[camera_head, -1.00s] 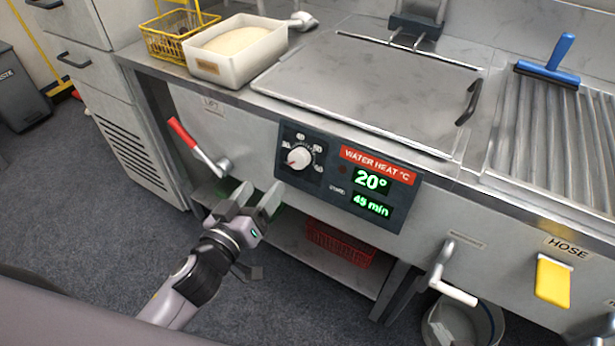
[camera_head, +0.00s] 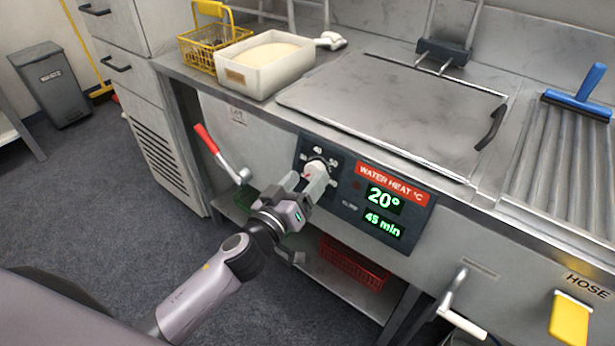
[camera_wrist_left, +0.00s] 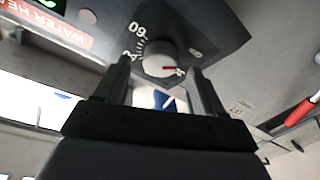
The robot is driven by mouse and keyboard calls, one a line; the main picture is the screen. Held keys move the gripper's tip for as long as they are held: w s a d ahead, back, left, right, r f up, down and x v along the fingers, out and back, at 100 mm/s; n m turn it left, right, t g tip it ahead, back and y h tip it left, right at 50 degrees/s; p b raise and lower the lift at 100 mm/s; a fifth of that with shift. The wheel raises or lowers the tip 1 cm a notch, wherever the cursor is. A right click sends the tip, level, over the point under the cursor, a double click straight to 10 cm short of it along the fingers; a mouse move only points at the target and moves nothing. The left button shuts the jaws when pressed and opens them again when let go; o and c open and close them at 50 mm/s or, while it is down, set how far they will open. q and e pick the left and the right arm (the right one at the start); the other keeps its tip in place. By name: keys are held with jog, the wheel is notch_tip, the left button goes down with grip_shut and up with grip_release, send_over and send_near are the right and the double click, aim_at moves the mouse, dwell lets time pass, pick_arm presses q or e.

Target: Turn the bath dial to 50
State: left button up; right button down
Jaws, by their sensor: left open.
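The bath dial (camera_head: 317,166) is a round white knob on the dark control panel, partly hidden by my left gripper (camera_head: 309,178) in the head view. My right gripper is not in view.
A red-handled lever (camera_head: 207,140) sticks out left of the panel. A lidded steel bath (camera_head: 395,110) is above it. A white tub (camera_head: 262,72) and a yellow basket (camera_head: 198,58) stand on the counter. A red crate (camera_head: 352,265) is on the shelf below.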

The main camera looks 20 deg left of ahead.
pick_arm(q)
jog(key=shift+x, duration=0.8)
jog(key=c, duration=1.1)
jog(key=shift+o, duration=0.2)
